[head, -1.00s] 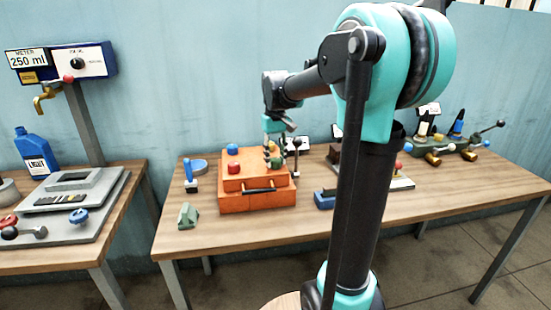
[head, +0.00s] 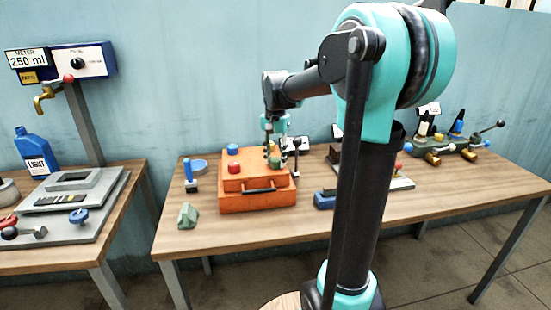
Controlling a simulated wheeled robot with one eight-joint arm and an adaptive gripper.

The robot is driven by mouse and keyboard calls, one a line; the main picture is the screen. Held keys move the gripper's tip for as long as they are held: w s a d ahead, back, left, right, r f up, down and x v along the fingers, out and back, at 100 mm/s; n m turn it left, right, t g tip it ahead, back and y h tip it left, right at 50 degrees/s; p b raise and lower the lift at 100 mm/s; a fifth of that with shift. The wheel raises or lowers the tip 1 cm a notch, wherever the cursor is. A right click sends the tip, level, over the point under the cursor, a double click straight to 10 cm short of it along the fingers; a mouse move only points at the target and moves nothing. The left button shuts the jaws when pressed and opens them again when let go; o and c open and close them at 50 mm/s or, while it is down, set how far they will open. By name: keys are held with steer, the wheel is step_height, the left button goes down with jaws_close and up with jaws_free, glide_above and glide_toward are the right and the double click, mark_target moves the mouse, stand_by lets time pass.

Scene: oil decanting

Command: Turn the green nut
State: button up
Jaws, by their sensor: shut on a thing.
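The green nut (head: 276,163) sits on the right part of the orange box's top, partly hidden by my gripper. My gripper (head: 270,151) points down over it and is shut on it; the exact finger contact is small and hard to see. A red nut (head: 233,167) and a blue nut (head: 232,149) stand on the left part of the same orange box (head: 236,203), apart from my gripper.
A green block (head: 187,216) and a blue-handled tool (head: 188,172) lie left of the box. A dark lever with a ball top (head: 297,150) stands close to my gripper's right. My arm hides part of the table (head: 440,196).

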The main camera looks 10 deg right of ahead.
mark_target(276, 159)
steer(key=shift+m, duration=0.6)
steer(key=o, duration=1.2)
steer(key=shift+c, duration=0.2)
step_height(276, 159, up, 12)
